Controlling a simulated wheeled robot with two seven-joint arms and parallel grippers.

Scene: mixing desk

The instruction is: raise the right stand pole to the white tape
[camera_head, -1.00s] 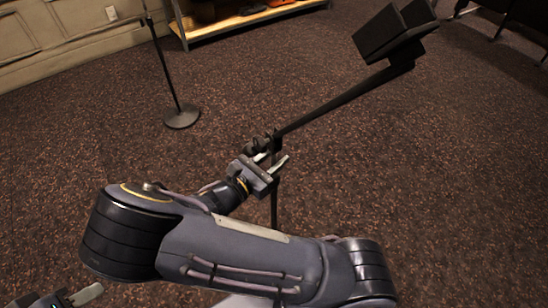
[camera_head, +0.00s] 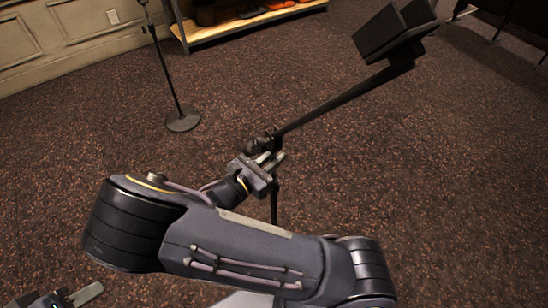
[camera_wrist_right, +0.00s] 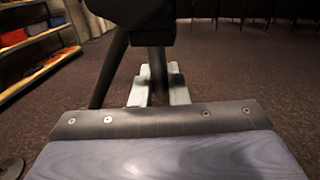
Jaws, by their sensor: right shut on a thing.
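The right stand pole (camera_head: 274,207) is a thin, dark upright on the carpet, partly hidden by my right arm. It carries a slanted boom (camera_head: 345,103) with a black boxy piece at its upper end. My right gripper (camera_head: 270,160) is shut on the pole just below the boom joint (camera_head: 262,144). In the right wrist view the pole (camera_wrist_right: 157,62) stands between the two pale fingers (camera_wrist_right: 159,86). I cannot make out any white tape. My left gripper (camera_head: 84,296) is at the bottom left corner, mostly cut off, away from the stand.
Another dark stand with a round base (camera_head: 182,119) is at the upper left, near the panelled wall (camera_head: 60,40). A low shelf (camera_head: 255,20) with colourful items is at the back. Dark chairs show at the top right. The carpet around the stand is clear.

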